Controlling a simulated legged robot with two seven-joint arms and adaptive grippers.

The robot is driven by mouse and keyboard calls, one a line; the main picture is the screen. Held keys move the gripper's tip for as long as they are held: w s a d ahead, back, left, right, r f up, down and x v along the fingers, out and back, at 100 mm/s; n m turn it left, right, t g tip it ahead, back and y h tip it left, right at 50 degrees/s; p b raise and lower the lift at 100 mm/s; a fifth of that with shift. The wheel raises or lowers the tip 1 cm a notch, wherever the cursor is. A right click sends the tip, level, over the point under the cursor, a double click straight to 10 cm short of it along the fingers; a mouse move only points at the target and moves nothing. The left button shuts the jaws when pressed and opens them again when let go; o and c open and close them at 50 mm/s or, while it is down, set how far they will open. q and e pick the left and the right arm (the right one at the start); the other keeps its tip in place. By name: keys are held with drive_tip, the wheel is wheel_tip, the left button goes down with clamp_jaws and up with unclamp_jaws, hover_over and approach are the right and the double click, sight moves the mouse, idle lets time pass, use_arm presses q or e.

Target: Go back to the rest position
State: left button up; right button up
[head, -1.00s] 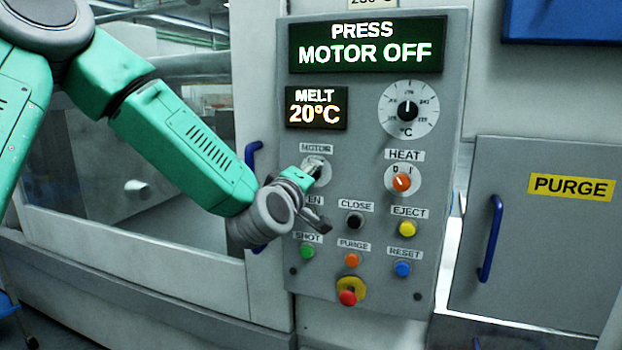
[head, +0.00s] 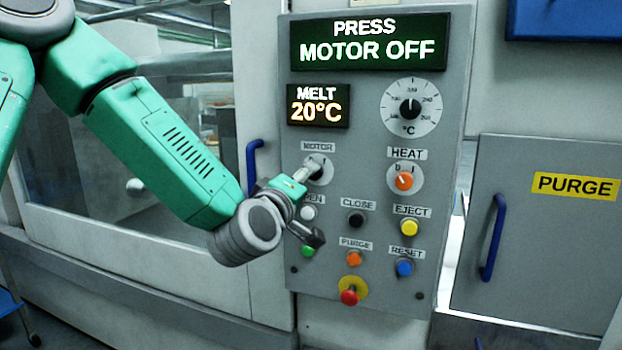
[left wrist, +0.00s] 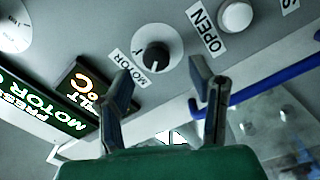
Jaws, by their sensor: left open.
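My left gripper (head: 308,206) is in front of the control panel (head: 455,60), near the MOTOR knob (head: 318,170). In the left wrist view the left gripper (left wrist: 160,92) has its two fingers spread with nothing between them. The black MOTOR knob (left wrist: 157,56) shows beyond the fingertips, apart from them. The gripper partly covers the OPEN label and the SHOT button (head: 308,250) in the head view. The display (head: 372,42) reads PRESS MOTOR OFF. My right gripper is in neither view.
The panel carries the HEAT knob (head: 404,181), the temperature dial (head: 411,107), several push buttons and a red emergency button (head: 349,296). A blue door handle (head: 253,165) stands left of the panel. Another blue handle (head: 493,237) is on the PURGE door (head: 560,250).

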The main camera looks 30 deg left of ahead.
use_arm(q)
drive_tip(key=shift+v, duration=1.25)
drive_tip(key=shift+f, duration=0.1)
drive_tip(key=s+d+f+m+g+h+b, duration=0.1)
drive_tip(key=s+d+f+m+g, duration=0.15)
drive_tip(key=f, duration=0.85)
drive_tip(key=s+d+f+m+g+h+b, duration=0.2)
drive_tip(key=s+f+m+g, duration=0.15)
drive_tip(key=f, duration=0.75)
drive_tip(key=s+d+f+m+g+h+b, duration=0.1)
drive_tip(key=s+d+f+m+g, duration=0.15)
drive_tip(key=f, duration=0.85)
drive_tip(key=s+f+m+g+b, duration=0.4)
drive_tip(key=s+f+m+g, duration=0.3)
drive_tip(key=s+f, duration=1.4)
drive_tip(key=s+g, duration=0.1)
drive_tip(key=s, duration=0.1)
drive_tip(key=shift+s+d+f+g, duration=0.3)
drive_tip(key=shift+g, duration=0.05)
